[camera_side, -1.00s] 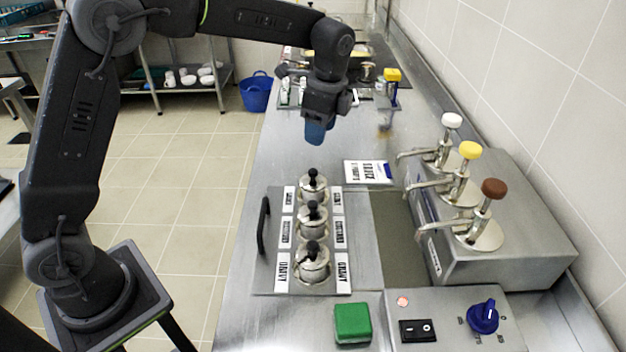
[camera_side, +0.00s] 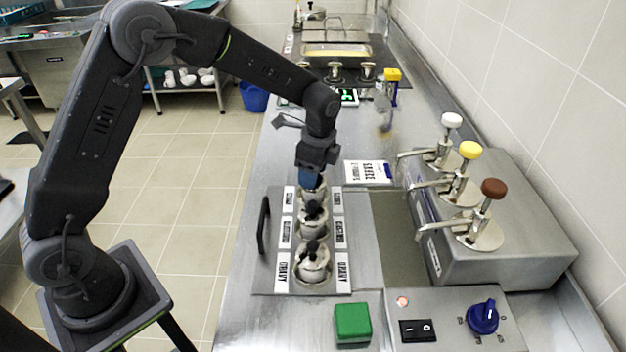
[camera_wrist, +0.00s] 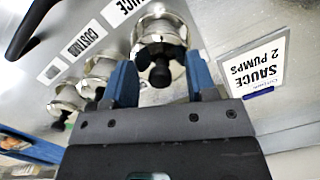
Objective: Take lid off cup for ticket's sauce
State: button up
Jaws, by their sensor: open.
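Three lidded metal cups with black knobs stand in a row in a metal holder (camera_side: 262,278): the far cup (camera_side: 322,194), the middle cup (camera_side: 312,222) and the near cup (camera_side: 313,264). My gripper (camera_side: 308,180) is over the far cup and partly hides it. In the wrist view my gripper (camera_wrist: 158,85) is open, with its blue fingers on either side of the far lid's black knob (camera_wrist: 160,66). I cannot tell whether they touch it. The ticket (camera_side: 368,172) lies behind the holder; it reads "SAUCE 2 PUMPS" in the wrist view (camera_wrist: 254,66).
A steel pump station (camera_side: 510,240) with white, yellow and brown pump knobs stands to the right. A green block (camera_side: 352,323) and a control panel (camera_side: 450,318) with a blue dial are at the front. Labels flank each cup. A black handle (camera_side: 264,225) rises on the holder's left.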

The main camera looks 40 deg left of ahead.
jog(key=shift+c, duration=0.3)
grip_shut()
